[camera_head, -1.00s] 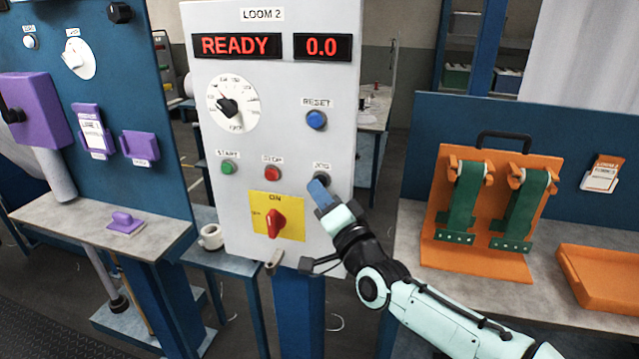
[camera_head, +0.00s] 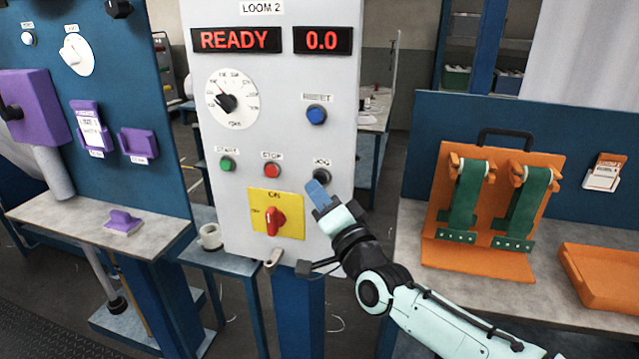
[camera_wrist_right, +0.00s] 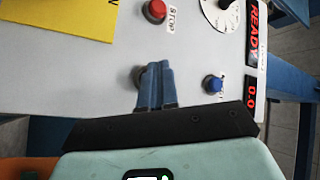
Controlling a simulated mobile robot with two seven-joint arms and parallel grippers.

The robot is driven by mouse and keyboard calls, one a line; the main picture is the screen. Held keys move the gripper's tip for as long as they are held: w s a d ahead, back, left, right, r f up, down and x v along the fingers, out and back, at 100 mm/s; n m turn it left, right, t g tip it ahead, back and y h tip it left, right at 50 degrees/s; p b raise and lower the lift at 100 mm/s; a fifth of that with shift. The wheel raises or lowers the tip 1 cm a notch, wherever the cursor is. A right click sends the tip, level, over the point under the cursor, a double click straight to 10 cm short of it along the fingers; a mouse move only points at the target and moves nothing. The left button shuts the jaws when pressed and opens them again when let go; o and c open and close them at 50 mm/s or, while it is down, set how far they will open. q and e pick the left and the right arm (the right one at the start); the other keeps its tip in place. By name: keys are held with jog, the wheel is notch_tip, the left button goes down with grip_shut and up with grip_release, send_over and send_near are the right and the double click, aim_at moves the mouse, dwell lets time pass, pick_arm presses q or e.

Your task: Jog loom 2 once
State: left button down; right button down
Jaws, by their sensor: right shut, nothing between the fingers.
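The loom 2 panel (camera_head: 285,100) is a light grey box with a red READY display (camera_head: 237,40) and a 0.0 display (camera_head: 322,41). The dark JOG button (camera_head: 321,175) sits at its lower right, under its label. My right gripper (camera_head: 314,188) is shut and empty, its blue fingertips just below and left of the JOG button. In the right wrist view the shut fingers (camera_wrist_right: 156,82) partly cover a dark round button (camera_wrist_right: 137,76); whether they touch it I cannot tell. My left gripper is not in view.
The red STOP button (camera_head: 272,170), green START button (camera_head: 227,164) and blue RESET button (camera_head: 316,115) are nearby. A red switch (camera_head: 274,221) on a yellow plate sits below. An orange stand (camera_head: 478,258) with green straps is on the right bench.

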jog(key=shift+s+a+b, duration=0.25)
jog(key=shift+s+b, duration=0.1)
jog(key=shift+s, duration=0.45)
jog(key=shift+s+a+b, duration=0.25)
jog(key=shift+s+b, duration=0.1)
jog(key=shift+s, duration=0.4)
jog(key=shift+s+a+b, duration=0.25)
jog(key=shift+s+b, duration=0.1)
jog(key=shift+s, duration=0.45)
jog(key=shift+f, duration=0.1)
dwell(5.5)
